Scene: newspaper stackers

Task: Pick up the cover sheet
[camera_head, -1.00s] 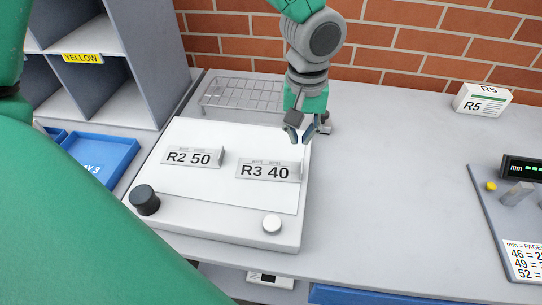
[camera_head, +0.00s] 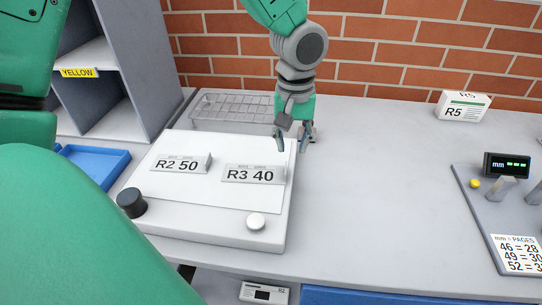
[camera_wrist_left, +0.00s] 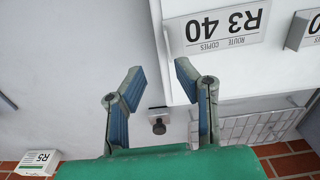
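A white sheet (camera_head: 200,196) lies flat on the white board (camera_head: 265,236). I cannot tell which of these is the cover sheet. My left gripper (camera_head: 293,141) is just beyond the board's far right corner, behind the R3 40 card. In the left wrist view its fingers (camera_wrist_left: 158,70) are spread with nothing between them. The R3 40 card (camera_wrist_left: 214,25) appears upside down past the fingertips, apart from them. My right gripper is not in view.
A wire tray (camera_head: 235,106) stands behind the board. A blue tray (camera_head: 98,163) and grey shelves are at left. An R5 block (camera_head: 462,106) and a gauge (camera_head: 507,165) are at right. The middle table is clear.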

